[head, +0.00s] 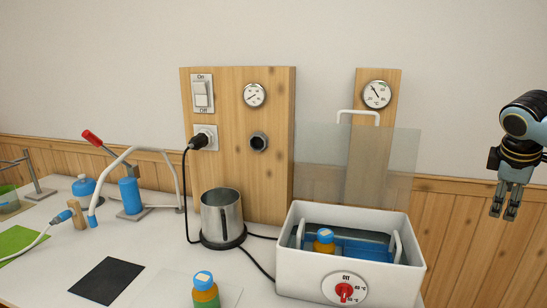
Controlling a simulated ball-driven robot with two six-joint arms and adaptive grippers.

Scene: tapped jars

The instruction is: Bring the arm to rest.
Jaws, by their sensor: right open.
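My right gripper (505,208) hangs at the right edge of the head view, pointing down. It is open and empty, in front of the wood panelling and to the right of the white bath. Nothing touches it. Its arm enters from the right edge. My left gripper is out of view.
A white water bath (290,268) with a red dial holds a jar (324,241) with a blue lid. Another jar (205,291) stands at the front. A steel kettle (220,214), a black mat (104,281) and a blue pump (130,195) stand on the table.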

